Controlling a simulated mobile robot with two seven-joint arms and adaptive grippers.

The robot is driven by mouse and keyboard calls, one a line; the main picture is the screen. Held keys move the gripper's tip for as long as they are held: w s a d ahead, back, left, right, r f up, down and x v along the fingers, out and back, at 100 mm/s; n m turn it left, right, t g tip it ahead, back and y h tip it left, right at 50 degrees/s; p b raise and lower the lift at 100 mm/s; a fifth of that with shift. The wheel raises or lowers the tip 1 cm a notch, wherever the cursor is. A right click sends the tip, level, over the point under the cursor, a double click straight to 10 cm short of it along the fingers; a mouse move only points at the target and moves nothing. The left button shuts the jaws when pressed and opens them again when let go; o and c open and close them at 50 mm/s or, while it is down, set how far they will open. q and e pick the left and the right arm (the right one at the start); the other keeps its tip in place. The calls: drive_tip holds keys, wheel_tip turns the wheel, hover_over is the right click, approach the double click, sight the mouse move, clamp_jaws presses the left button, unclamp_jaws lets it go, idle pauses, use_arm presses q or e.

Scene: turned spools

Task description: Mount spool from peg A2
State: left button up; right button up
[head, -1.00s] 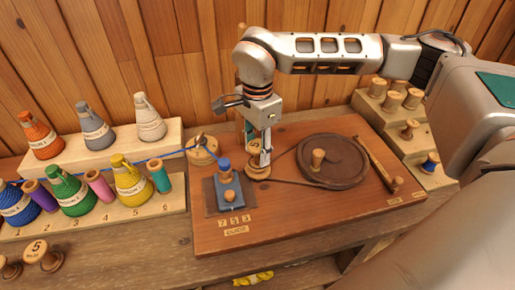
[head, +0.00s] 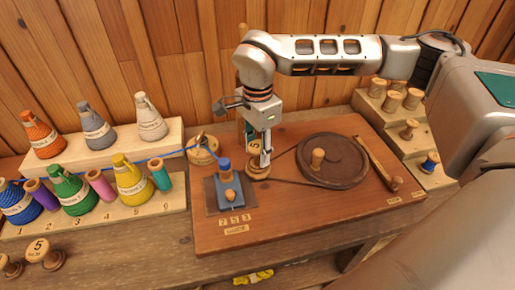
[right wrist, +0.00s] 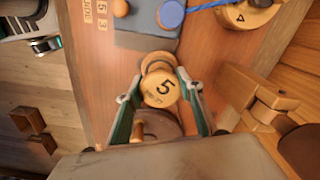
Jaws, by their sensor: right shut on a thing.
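A wooden spool marked 5 (head: 254,146) stands at the spindle place on the red-brown board (head: 330,232), over the round wooden whorl (head: 257,172). My right gripper (head: 260,153) reaches down from above. In the right wrist view, my right gripper's (right wrist: 165,108) teal-lined fingers flank the spool (right wrist: 160,88), one each side, shut on it. The spool's lower part is partly hidden, so I cannot tell how fully it sits on the spindle. A grey part with a teal tip, apparently my left gripper (right wrist: 45,44), shows at the upper left edge; its opening is unclear.
A blue guide block (head: 229,190) stands close left of the spool, with blue yarn running to a round wooden pot (head: 204,152). A dark drive wheel (head: 332,161) with a belt lies to the right. A stepped rack (head: 425,165) holds several spools. Yarn cones (head: 131,180) stand left.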

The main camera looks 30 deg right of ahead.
drive_tip(key=shift+f, duration=0.45)
drive_tip(key=o, duration=0.8)
drive_tip(key=shift+r, duration=0.1)
